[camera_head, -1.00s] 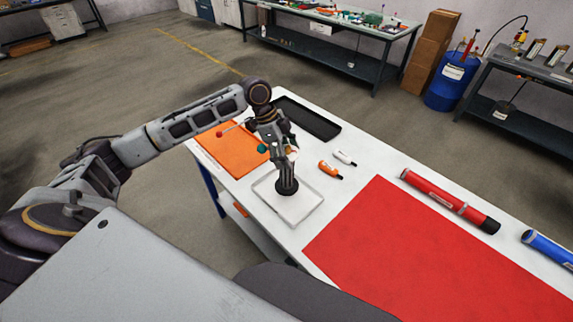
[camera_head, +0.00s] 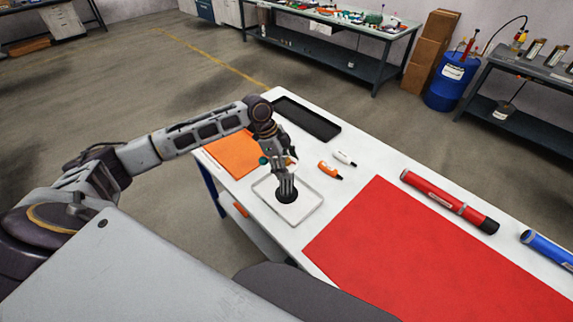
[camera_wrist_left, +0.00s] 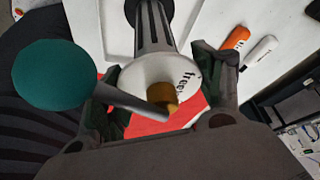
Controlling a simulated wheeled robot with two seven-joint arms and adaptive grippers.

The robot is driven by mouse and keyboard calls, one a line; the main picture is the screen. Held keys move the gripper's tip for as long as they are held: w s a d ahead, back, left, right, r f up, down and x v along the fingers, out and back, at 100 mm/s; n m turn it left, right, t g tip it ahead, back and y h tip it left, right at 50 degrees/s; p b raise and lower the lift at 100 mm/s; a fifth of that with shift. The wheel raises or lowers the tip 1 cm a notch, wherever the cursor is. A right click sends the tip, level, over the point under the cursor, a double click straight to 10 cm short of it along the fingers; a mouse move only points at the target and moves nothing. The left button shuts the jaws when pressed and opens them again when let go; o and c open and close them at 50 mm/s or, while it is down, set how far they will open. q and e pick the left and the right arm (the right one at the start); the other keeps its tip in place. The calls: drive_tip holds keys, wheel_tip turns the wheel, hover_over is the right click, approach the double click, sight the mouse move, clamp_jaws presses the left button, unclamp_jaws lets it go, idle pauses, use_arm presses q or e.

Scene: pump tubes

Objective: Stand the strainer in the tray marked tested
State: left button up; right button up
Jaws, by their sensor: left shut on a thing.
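The strainer (camera_head: 287,196) has a black round foot, a grey slotted body and a white collar with a brass-coloured end, as the left wrist view shows (camera_wrist_left: 152,25). My left gripper (camera_head: 286,170) is shut on its upper part and holds it upright, foot down. The foot is over the floor of a shallow white tray (camera_head: 311,215), inside its rim. I cannot tell whether it touches the floor. No mark on the tray is readable. My left gripper's fingers flank the collar in the left wrist view (camera_wrist_left: 165,90). My right gripper is not in view.
A teal ball (camera_wrist_left: 55,74) on a grey rod is close to my left gripper. A black tray (camera_head: 307,118), an orange mat (camera_head: 232,155), an orange bottle (camera_head: 329,170) and a white bottle (camera_head: 344,158) are nearby. A red mat (camera_head: 440,260) and a red tube (camera_head: 450,201) lie to the right.

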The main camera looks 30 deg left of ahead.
use_arm(q)
drive_tip(key=o, duration=2)
drive_tip(key=shift+c, duration=0.2)
drive_tip(key=shift+f, duration=0.1)
drive_tip(key=b+v, duration=0.1)
drive_tip(key=v, duration=1.1)
